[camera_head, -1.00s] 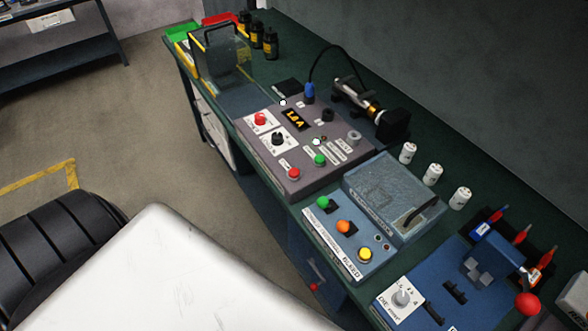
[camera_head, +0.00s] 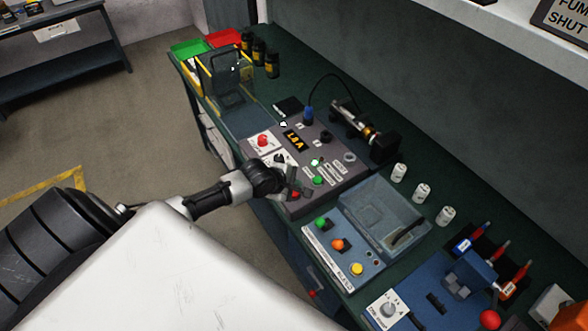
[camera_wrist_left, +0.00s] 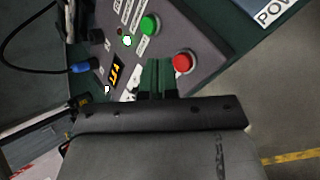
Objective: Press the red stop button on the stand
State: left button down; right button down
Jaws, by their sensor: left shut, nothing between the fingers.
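A grey control box (camera_head: 330,153) stands on the green bench. Its lower red button (camera_head: 295,195) is partly hidden by my left gripper (camera_head: 301,187); a green button (camera_head: 318,180) is beside it. A second red knob (camera_head: 263,140) sits on a white label further back. In the left wrist view, the lower red button (camera_wrist_left: 182,63) shows just right of my shut, empty fingers (camera_wrist_left: 157,72), with the green button (camera_wrist_left: 149,25) above. I cannot tell whether the fingers touch the box. My right gripper is out of view.
A blue box (camera_head: 340,246) with green, orange and yellow buttons is in front, beside a lidded grey-blue case (camera_head: 383,215). A clear guard (camera_head: 228,80) stands at the far end. Three white cans (camera_head: 421,193) line the right.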

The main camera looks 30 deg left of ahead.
pick_arm(q)
jog(key=r+n, duration=0.1)
jog(key=w+r+n, duration=0.1)
jog(key=w+a+r+n, duration=0.1)
jog(key=r, duration=0.1)
jog(key=shift+a+r+t, duration=0.1)
jog(key=shift+t, duration=0.2)
jog(key=shift+w, duration=0.1)
jog(key=b, duration=0.8)
send_over(295, 194)
notch_tip(295, 194, down, 7)
jog(key=shift+a+f, duration=0.1)
jog(key=shift+f, duration=0.85)
dwell(0.6)
jog(key=shift+f, duration=0.1)
